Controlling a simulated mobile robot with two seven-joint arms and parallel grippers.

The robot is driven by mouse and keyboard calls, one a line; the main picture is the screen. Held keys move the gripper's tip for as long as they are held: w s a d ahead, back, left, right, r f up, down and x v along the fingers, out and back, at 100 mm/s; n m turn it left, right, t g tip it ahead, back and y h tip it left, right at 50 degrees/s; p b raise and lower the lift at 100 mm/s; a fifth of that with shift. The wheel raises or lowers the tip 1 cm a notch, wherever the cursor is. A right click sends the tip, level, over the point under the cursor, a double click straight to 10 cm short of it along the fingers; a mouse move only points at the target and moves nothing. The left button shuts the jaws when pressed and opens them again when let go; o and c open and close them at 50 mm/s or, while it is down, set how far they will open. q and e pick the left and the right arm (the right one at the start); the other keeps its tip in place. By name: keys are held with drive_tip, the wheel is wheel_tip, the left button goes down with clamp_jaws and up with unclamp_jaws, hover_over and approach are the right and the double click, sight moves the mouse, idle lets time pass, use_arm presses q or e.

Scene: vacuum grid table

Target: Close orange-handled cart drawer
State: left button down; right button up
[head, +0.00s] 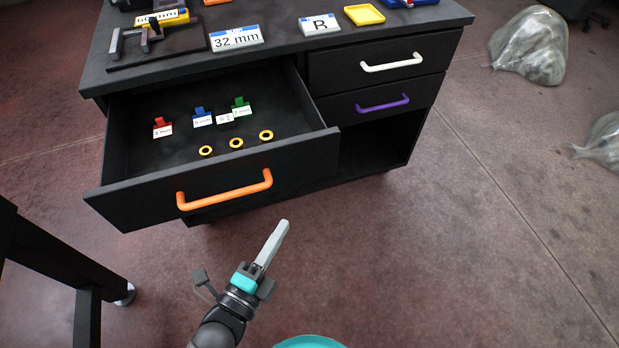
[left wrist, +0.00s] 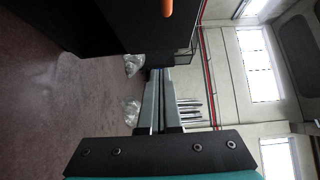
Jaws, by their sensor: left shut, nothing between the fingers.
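The black cart drawer (head: 128,204) with the orange handle (head: 225,190) is pulled well out of the left side of the black cart in the head view. Inside it lie small red, blue and green labelled pieces and several yellow rings (head: 236,142). My left gripper (head: 279,232) is shut and empty, in front of and below the drawer's right end, apart from the handle. In the left wrist view its fingers (left wrist: 156,85) are together, and part of the orange handle (left wrist: 167,8) shows at the top edge. My right gripper is not in view.
The cart top (head: 280,55) carries labelled plates and a yellow tray (head: 364,15). Drawers with white (head: 391,63) and purple (head: 383,104) handles are shut on the right. Clear plastic bags (head: 530,47) lie on the floor. A dark table leg (head: 88,318) stands at lower left.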

use_arm(q)
drive_tip(key=b, duration=0.2)
approach(305, 165)
drive_tip(key=w+d, duration=0.3)
drive_tip(key=shift+w+b, duration=0.3)
drive_tip(key=shift+w, duration=0.35)
drive_tip(key=shift+w+a+r, duration=0.1)
drive_tip(key=shift+w+a, duration=0.05)
drive_tip(key=shift+w, duration=0.3)
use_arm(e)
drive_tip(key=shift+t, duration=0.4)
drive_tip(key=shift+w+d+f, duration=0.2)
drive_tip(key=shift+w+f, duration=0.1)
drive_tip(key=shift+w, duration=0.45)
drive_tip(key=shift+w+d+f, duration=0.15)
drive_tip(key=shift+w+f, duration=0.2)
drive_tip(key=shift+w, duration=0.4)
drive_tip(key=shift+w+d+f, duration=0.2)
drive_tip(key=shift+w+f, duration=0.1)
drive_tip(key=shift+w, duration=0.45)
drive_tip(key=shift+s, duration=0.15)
